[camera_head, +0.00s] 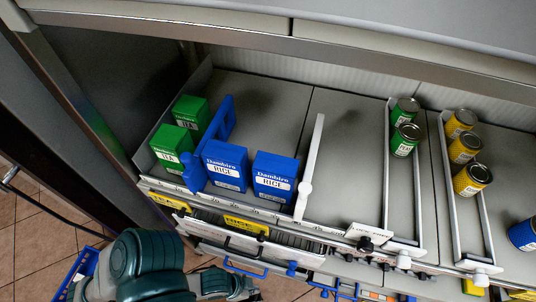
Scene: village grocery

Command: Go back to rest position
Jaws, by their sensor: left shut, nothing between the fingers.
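My left arm, teal and grey, comes in at the bottom left, below the front edge of the shelf. My left gripper (232,287) shows only in part at the bottom edge, low in front of the shelf and apart from the goods. It is shut and I see nothing held in it. Its fingertips are hard to make out. My right gripper is not in view.
The shelf (268,104) holds green boxes (172,146), blue rice boxes (274,178), green cans (405,139) and yellow cans (472,180) between dividers. A blue can (523,234) is at the right. A blue basket (76,274) stands at the lower left on the tiled floor (38,238).

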